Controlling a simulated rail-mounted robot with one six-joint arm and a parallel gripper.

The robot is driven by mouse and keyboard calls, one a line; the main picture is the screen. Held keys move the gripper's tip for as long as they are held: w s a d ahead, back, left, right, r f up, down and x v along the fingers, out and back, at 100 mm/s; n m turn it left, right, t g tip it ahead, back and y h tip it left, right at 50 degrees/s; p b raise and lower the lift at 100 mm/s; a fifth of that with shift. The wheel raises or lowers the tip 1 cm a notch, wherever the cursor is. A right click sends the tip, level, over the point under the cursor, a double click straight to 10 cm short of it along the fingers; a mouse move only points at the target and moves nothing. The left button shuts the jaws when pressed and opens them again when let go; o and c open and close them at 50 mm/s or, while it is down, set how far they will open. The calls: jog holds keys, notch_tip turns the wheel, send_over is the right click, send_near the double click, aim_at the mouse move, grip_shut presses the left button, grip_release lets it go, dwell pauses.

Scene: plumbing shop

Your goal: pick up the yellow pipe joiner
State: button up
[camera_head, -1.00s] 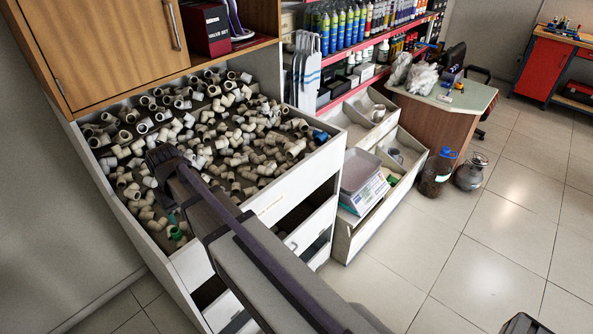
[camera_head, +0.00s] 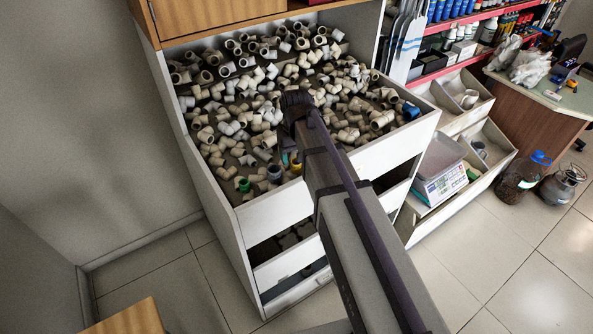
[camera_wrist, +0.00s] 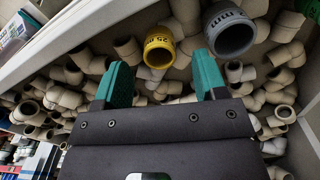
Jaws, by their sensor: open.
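The yellow pipe joiner (camera_wrist: 159,49) lies in the bin among cream fittings, its round open end facing the wrist camera. It also shows as a small yellow patch in the head view (camera_head: 295,164), partly hidden by my arm. My gripper (camera_wrist: 160,66) is open, with its two teal fingers apart. In the wrist view the joiner appears between and just beyond the fingertips, with nothing held. I cannot tell the exact gap between them. In the head view my gripper is mostly hidden behind my arm over the front of the bin.
A larger grey joiner (camera_wrist: 231,30) lies right beside the yellow one. Many cream fittings fill the white bin (camera_head: 275,212) around it. A green fitting (camera_head: 244,185) lies near the front left corner, a blue one (camera_head: 411,111) at the right. A wooden cabinet (camera_head: 205,18) overhangs the back.

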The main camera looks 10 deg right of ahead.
notch_tip(320, 180, down, 5)
jog(key=b, duration=0.3)
jog(key=shift+w+b, duration=0.1)
jog(key=shift+b, duration=0.3)
jog(key=shift+r, duration=0.3)
jog(key=c, duration=1)
notch_tip(320, 180, up, 10)
jog(key=p, duration=1)
jog(key=shift+p, duration=0.3)
